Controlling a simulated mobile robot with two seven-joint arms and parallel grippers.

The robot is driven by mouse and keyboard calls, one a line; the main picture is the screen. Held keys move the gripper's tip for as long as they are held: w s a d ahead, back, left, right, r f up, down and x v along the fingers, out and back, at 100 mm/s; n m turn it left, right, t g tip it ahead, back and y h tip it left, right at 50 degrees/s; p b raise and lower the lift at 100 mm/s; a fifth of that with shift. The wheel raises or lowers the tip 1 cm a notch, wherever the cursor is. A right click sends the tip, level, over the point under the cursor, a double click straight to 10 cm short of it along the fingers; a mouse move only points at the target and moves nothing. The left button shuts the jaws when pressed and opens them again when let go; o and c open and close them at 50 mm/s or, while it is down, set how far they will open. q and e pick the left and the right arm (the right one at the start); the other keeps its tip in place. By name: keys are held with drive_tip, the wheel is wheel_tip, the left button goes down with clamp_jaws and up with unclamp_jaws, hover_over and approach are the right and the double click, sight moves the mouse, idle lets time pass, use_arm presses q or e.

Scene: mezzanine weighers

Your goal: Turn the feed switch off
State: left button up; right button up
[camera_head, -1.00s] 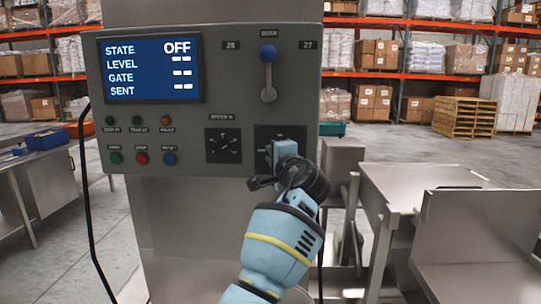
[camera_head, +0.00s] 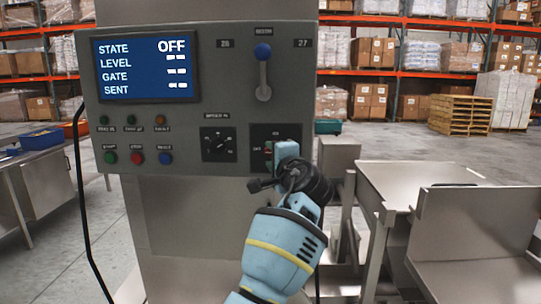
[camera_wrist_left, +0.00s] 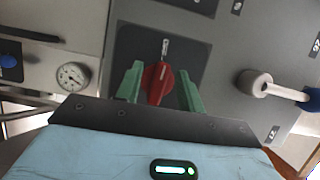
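The feed switch, a red rotary knob (camera_wrist_left: 158,83), sits on a dark plate (camera_head: 257,130) at the lower right of the grey control panel. In the left wrist view its pointer faces a small white label, and in the head view an OFF label lies left of the switch. My left gripper (camera_wrist_left: 160,88) has its green fingers on either side of the knob, with narrow gaps showing, so it looks open. In the head view the gripper (camera_head: 270,153) covers most of the switch. The display (camera_head: 146,67) reads STATE OFF. My right gripper is not in view.
A blue-knobbed lever (camera_head: 264,72) stands above the switch, and a black dial (camera_head: 219,144) is left of it. Coloured push buttons (camera_head: 137,158) line the lower left. A metal table (camera_head: 420,182) stands right; shelving is far behind.

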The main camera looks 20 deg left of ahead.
use_arm(q)
drive_tip(key=v, duration=0.6)
drive_tip(key=shift+d, duration=0.15)
wheel_tip(320, 180, down, 20)
drive_tip(key=s+a+h, duration=0.1)
drive_tip(key=a+h, duration=0.1)
drive_tip(key=h, duration=0.2)
drive_tip(key=s+f+n+g+h, duration=0.1)
drive_tip(key=s+f+h, duration=0.1)
drive_tip(key=s+f, duration=0.6)
drive_tip(key=s+f+g+h, duration=0.15)
drive_tip(key=s+f, duration=0.25)
drive_tip(key=f, duration=0.9)
drive_tip(key=s+f+n+g+h+p, duration=0.1)
drive_tip(key=s+f, duration=0.4)
drive_tip(key=s, duration=0.3)
drive_tip(key=s+f+n+h, duration=0.2)
drive_tip(key=s+f, duration=0.4)
drive_tip(key=s, duration=0.2)
drive_tip(key=s+f+n+g+h, duration=0.1)
drive_tip(key=s+n, duration=0.1)
drive_tip(key=s, duration=0.8)
drive_tip(key=s+f+n+g+h, duration=0.1)
drive_tip(key=s+f+n, duration=0.1)
drive_tip(key=s, duration=0.8)
drive_tip(key=shift+a, duration=0.4)
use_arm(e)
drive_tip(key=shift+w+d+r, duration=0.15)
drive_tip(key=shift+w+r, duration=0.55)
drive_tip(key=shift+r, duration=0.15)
